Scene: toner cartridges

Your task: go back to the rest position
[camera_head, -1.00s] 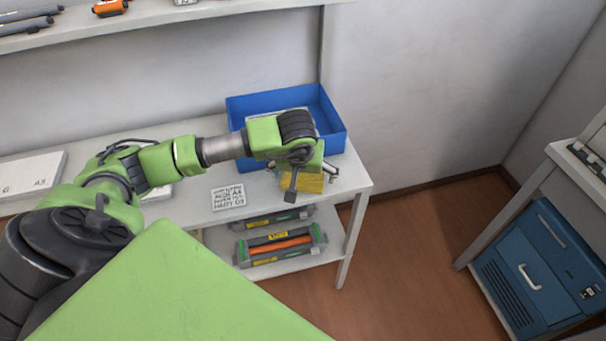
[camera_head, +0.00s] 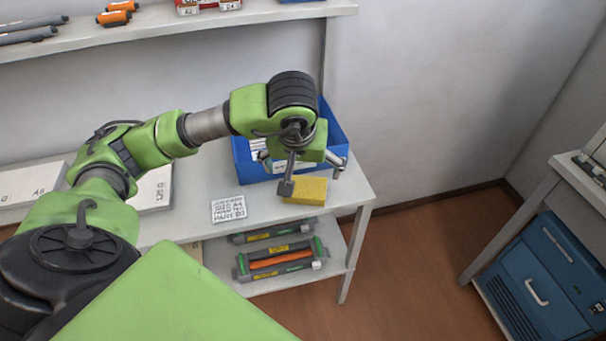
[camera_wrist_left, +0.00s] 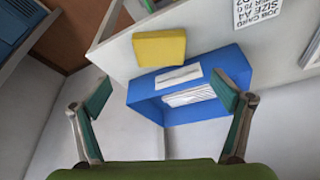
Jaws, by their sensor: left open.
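My left gripper (camera_head: 300,164) is above the right end of the table, in front of the blue bin. In the left wrist view its two fingers (camera_wrist_left: 161,92) are spread wide with nothing between them touching either finger. The blue bin (camera_head: 336,125) stands at the back right of the table, partly hidden by my arm. The wrist view shows the bin (camera_wrist_left: 200,111) with white papers (camera_wrist_left: 188,94) in it. A yellow block (camera_head: 308,191) lies on the table in front of the bin. It also shows in the wrist view (camera_wrist_left: 159,47). My right gripper is in neither view.
A job card (camera_head: 229,208) lies on the table (camera_head: 190,227). Toner cartridges (camera_head: 275,262) rest on the lower shelf. White paper packs (camera_head: 155,188) lie at left. A wall shelf (camera_head: 160,28) runs above. A blue cabinet (camera_head: 543,275) stands at right, with open floor between.

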